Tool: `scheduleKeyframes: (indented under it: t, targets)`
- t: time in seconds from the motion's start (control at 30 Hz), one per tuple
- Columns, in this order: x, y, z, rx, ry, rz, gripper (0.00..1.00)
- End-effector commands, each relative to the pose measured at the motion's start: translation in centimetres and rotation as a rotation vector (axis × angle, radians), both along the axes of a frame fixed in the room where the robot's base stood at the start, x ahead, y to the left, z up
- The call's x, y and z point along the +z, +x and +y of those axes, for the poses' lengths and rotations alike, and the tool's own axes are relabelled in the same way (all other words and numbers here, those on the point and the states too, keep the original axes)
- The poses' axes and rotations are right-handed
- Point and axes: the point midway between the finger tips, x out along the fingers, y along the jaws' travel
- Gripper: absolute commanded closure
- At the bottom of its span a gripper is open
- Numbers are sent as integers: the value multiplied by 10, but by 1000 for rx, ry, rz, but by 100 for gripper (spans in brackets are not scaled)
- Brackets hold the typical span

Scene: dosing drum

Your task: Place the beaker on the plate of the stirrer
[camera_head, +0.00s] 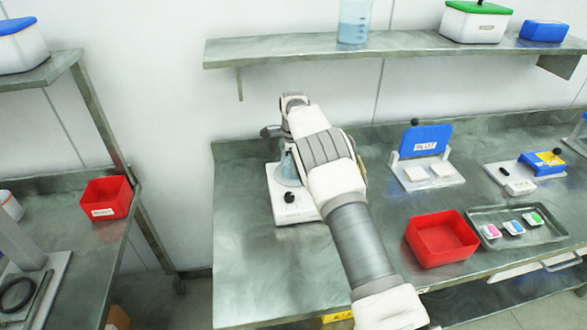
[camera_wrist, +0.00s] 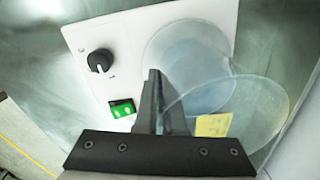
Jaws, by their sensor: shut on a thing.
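The clear beaker (camera_wrist: 255,112) fills the right of the wrist view, with a yellow label on its wall. My gripper (camera_wrist: 157,100) is shut on the beaker's wall near the rim. The stirrer (camera_wrist: 85,25) is a white unit with a black knob and a green-lit switch. Its round pale plate (camera_wrist: 165,45) shows beneath and through the beaker. The beaker is over the plate; I cannot tell whether its bottom touches it. In the head view, the beaker (camera_head: 290,168) shows partly behind my arm, above the stirrer (camera_head: 291,214).
Another beaker (camera_head: 354,22) with blue liquid stands on the wall shelf (camera_head: 400,48) above. To the right are a blue-backed device (camera_head: 425,140), a red bin (camera_head: 440,239) and a metal tray (camera_head: 487,217) with small coloured items. The bench left of the stirrer is clear.

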Motion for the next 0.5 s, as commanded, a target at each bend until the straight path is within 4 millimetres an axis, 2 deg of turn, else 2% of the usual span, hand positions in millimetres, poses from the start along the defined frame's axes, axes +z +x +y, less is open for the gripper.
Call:
scheduleKeyframes:
  t: [0.03, 0.1, 0.2, 0.23, 0.5]
  targets:
    - [-1, 1, 0, 0, 1, -4, 100]
    - [-2, 0, 0, 0, 0, 0, 84]
    - [-2, 0, 0, 0, 0, 1, 66]
    - [-2, 0, 0, 0, 0, 1, 64]
    - [-1, 0, 0, 0, 0, 1, 64]
